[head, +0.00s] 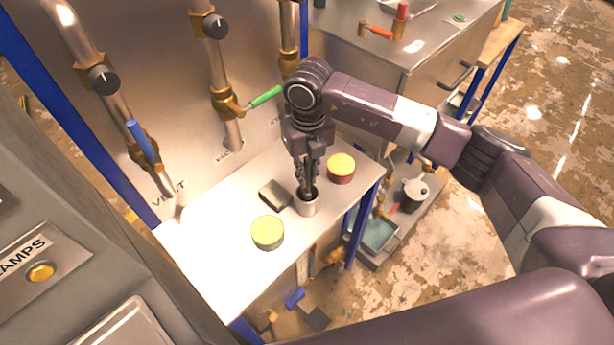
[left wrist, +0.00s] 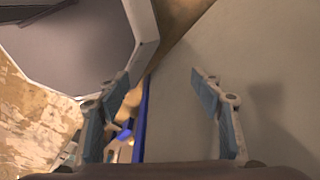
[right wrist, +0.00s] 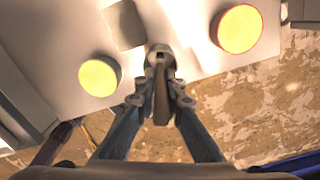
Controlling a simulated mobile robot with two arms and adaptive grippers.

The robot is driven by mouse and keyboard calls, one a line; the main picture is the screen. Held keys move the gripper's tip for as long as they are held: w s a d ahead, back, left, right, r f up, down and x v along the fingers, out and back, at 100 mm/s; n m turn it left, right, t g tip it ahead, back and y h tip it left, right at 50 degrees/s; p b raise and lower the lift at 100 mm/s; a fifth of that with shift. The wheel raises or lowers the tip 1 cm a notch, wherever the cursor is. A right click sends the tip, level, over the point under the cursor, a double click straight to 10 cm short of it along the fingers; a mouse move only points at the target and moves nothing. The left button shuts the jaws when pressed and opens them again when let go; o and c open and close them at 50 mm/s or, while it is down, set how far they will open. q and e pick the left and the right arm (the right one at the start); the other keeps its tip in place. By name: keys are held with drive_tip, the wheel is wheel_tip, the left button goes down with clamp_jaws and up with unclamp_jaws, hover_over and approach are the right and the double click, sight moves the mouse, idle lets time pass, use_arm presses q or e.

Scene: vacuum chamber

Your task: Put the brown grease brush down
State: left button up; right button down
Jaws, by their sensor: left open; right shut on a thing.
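My right gripper (head: 307,186) points down over a small metal cup (head: 308,206) on the white shelf (head: 215,235). In the right wrist view, the right gripper (right wrist: 161,98) is shut on the brown grease brush (right wrist: 161,90). The cup (right wrist: 160,54) shows just beyond the brush there. The brush's lower end seems to be at or inside the cup's mouth; the fingers hide how deep. My left gripper (left wrist: 162,84) is open and empty in the left wrist view, beside a plain grey surface.
A yellow-topped tin (head: 267,232) and a red tin with yellow top (head: 341,168) flank the cup. A dark grey block (head: 274,194) lies close to its left. Pipes with a green-handled valve (head: 264,97) stand behind. The shelf's front left is clear.

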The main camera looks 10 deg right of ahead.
sight(307, 159)
wheel_tip(307, 159, down, 2)
drive_tip(key=shift+f, duration=0.1)
drive_tip(key=c, duration=2)
unclamp_jaws()
drive_tip(key=shift+c, duration=0.2)
wheel_tip(307, 159, up, 11)
drive_tip(key=b, duration=0.4)
drive_tip(key=shift+r, duration=0.6)
drive_tip(key=shift+s, duration=0.1)
